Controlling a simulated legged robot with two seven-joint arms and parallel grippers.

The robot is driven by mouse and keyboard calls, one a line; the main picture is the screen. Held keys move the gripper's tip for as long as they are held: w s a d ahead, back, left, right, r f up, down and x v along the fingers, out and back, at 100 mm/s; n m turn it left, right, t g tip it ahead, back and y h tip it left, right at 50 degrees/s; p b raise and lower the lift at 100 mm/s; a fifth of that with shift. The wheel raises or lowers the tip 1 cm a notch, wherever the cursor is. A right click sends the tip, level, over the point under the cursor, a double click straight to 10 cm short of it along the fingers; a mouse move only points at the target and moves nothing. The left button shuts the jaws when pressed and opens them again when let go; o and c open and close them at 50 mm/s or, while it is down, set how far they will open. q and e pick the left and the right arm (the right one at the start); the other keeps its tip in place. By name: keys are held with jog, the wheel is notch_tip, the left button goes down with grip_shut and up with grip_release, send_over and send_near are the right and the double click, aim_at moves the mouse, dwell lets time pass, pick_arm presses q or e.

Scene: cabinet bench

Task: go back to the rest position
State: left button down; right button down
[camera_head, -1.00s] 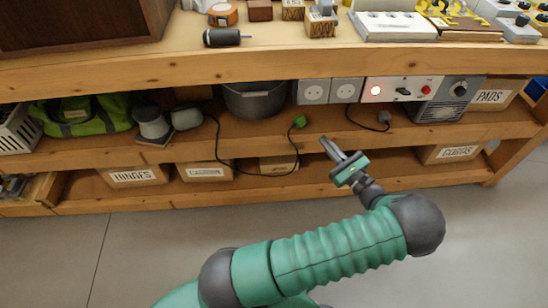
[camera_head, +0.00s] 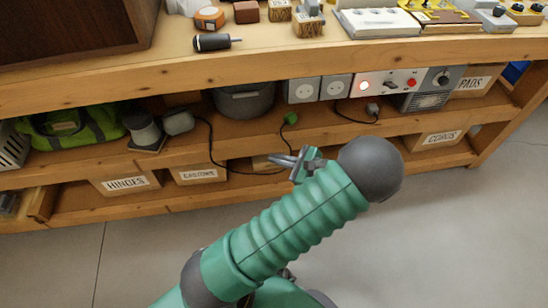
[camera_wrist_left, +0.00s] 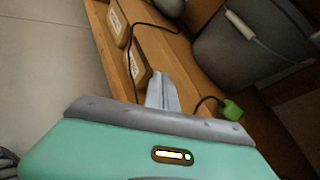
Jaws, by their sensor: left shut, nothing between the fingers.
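My left gripper (camera_head: 284,160) is shut and empty. In the head view it is in front of the bench's lower shelves, pointing left, with the green arm coming in from the bottom left. In the left wrist view the closed fingers (camera_wrist_left: 162,93) show beside a labelled box and a black cable. My right gripper is not in view.
The wooden bench (camera_head: 300,60) carries a black-handled tool (camera_head: 212,42) near its front edge. Below are a grey pot (camera_head: 245,102), a green plug (camera_head: 290,118), a socket panel (camera_head: 390,83) and labelled boxes such as HINGES (camera_head: 126,182). The grey floor in front is clear.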

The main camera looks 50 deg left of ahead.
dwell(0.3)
pick_arm(q)
jog(key=s+d+n+t+h+p, duration=0.1)
jog(key=s+d+n+h+p, duration=0.3)
jog(key=d+h, duration=0.65)
jog(key=d+r+n+t+h+p, duration=0.25)
jog(key=d+r+n+t, duration=0.4)
jog(key=d, duration=0.55)
notch_tip(320, 180, up, 38)
jog(key=p, duration=3.6)
jog(key=shift+s+r+g+p, duration=0.15)
jog(key=shift+r+g+p, duration=0.05)
jog(key=shift+g+p, duration=0.25)
jog(key=shift+a, duration=0.1)
